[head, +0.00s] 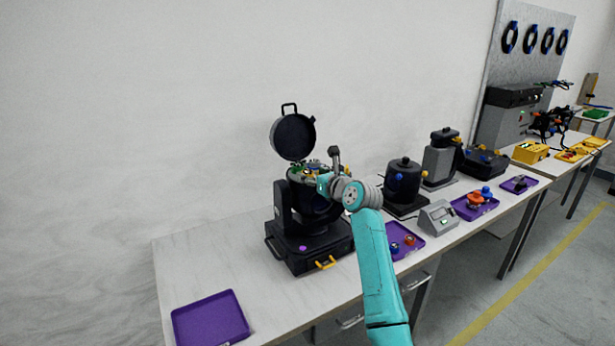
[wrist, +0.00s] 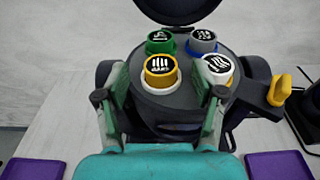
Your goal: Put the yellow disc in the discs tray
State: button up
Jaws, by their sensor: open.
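The yellow disc (wrist: 161,70), with a black and white marked top, sits in the top of the open black par can (wrist: 145,112) in the wrist view. Green, blue-grey and white discs sit around it. My gripper (wrist: 160,94) is open, one finger on each side of the yellow disc; I cannot tell whether they touch it. In the head view my gripper (head: 322,182) is at the top of the can (head: 290,212), and the discs there are mostly hidden. An empty purple tray (head: 211,318) lies at the table's front left; no discs label is readable.
The raised round lid (head: 292,137) stands behind the can's opening. A yellow knob (wrist: 279,90) sticks out on its right. A purple tray (head: 416,252) with small coloured parts and a grey box (head: 438,216) lie to the right.

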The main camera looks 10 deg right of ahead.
jog(key=shift+x, duration=1)
jog(key=c, duration=1.1)
